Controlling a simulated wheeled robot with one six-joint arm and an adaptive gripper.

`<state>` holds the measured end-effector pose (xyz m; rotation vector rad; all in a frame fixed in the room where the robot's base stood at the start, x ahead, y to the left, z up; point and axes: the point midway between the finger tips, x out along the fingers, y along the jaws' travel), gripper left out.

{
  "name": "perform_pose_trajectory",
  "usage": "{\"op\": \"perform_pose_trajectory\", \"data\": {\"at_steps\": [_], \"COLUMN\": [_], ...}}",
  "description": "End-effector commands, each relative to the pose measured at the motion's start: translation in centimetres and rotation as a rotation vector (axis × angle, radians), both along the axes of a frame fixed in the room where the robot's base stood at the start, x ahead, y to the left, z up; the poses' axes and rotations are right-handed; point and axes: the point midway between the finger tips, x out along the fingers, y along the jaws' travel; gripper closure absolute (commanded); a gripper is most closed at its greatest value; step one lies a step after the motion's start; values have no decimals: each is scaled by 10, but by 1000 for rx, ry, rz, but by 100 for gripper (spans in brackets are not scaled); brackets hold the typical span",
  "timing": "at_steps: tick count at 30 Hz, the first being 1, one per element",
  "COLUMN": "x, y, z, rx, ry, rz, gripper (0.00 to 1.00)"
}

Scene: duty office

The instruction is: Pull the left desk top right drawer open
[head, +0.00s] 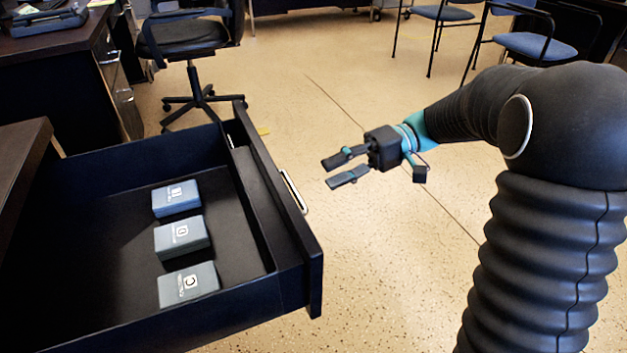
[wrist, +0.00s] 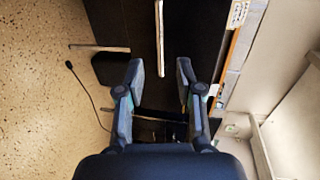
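The drawer (head: 312,262) stands pulled well out of the desk (head: 22,160) at the left of the head view, its inside in plain sight. Its light bar handle (head: 293,191) is on the outer face of the drawer front. My gripper (head: 328,172) is open and empty, to the right of the handle and apart from it, fingers pointing toward the drawer front. In the wrist view a pale bar handle (wrist: 161,38) on a dark front lies ahead of my gripper (wrist: 160,66), in line with the gap between the fingers.
Three blue-grey boxes, a far one (head: 176,198), a middle one (head: 182,238) and a near one (head: 188,285), lie in the drawer. An office chair (head: 186,38) stands behind it. Blue chairs (head: 535,46) stand at the back right. Speckled floor right of the drawer is clear.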

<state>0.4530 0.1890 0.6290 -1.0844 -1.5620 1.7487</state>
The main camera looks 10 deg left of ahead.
Motion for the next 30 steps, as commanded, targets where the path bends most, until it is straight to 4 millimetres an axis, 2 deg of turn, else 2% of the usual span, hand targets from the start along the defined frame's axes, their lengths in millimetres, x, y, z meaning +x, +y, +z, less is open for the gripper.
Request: {"op": "perform_pose_trajectory", "data": {"at_steps": [3, 9, 25, 28, 30], "x": [10, 17, 18, 23, 27], "y": [-15, -27, -28, -27, -28], "z": [3, 6, 7, -1, -16], "rx": [0, -1, -8, -62, -145], "ry": [0, 1, 12, 38, 61], "rz": [-2, 0, -3, -40, -75], "gripper": [64, 64, 64, 64, 64]}}
